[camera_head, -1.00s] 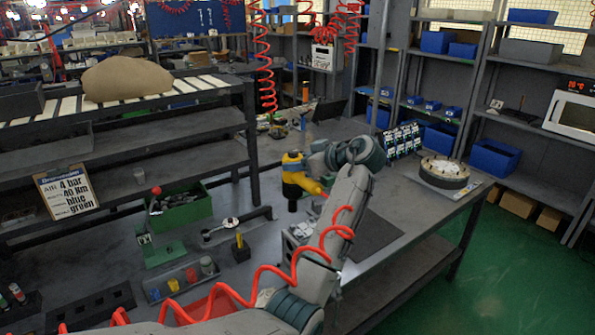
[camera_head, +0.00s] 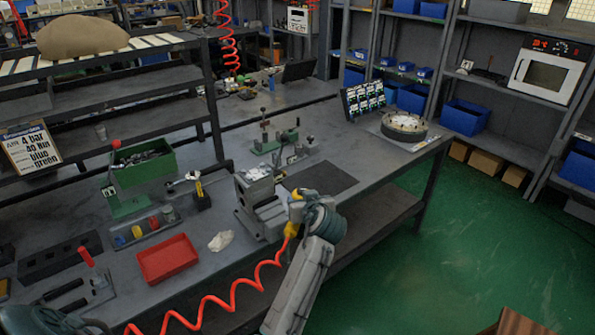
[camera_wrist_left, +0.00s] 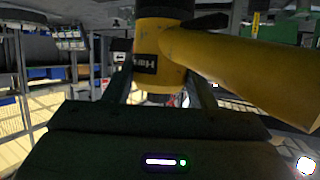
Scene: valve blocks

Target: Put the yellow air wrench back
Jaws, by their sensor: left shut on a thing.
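The yellow air wrench (camera_head: 291,229) shows only in part in the head view, beside the front edge of the bench (camera_head: 345,195) and just right of the grey vise (camera_head: 262,215). A red coiled hose (camera_head: 235,293) runs from the wrench toward the lower left. My right gripper is not in view.
A red tray (camera_head: 167,259), a white cloth (camera_head: 221,241) and a green bin (camera_head: 143,163) are on the bench left of the vise. A dark mat (camera_head: 320,178) and a round flange (camera_head: 404,126) lie farther right. Green floor is open at the right.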

